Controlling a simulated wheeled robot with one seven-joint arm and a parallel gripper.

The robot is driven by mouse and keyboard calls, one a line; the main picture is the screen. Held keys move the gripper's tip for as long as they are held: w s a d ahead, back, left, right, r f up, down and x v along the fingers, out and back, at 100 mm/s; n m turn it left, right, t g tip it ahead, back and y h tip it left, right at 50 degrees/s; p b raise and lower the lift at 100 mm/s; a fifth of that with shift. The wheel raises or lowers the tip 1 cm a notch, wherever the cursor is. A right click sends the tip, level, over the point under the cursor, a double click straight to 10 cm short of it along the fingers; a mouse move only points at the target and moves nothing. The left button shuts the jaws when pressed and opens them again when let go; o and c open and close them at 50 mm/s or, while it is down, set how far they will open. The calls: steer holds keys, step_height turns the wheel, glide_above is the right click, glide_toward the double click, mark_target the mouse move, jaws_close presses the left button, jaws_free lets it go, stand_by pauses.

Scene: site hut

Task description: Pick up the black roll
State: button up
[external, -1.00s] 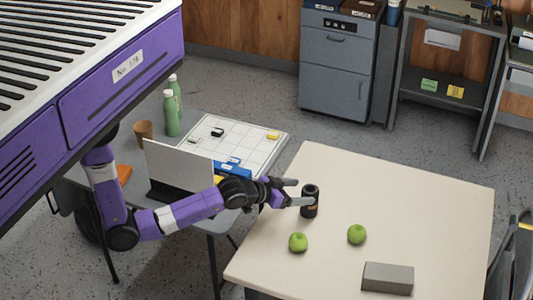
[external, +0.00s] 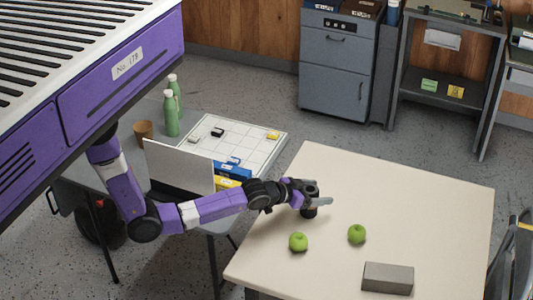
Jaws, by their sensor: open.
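The black roll (external: 309,212) stands upright on the cream table, near its left side. My gripper (external: 318,196) is at the roll's upper part, with its fingers reaching past it toward the right. The fingers are open and seem to be around the roll, but whether they touch it cannot be told. The gripper hides most of the roll's upper half; its lower part shows below the fingers.
Two green apples (external: 298,242) (external: 357,234) lie on the cream table (external: 420,200) in front and to the right of the roll. A grey block (external: 388,277) lies near the front edge. The table's back and right are clear.

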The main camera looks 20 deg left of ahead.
steer(key=c, duration=1.6)
steer(key=shift+o, duration=0.2)
steer(key=shift+r, duration=0.1)
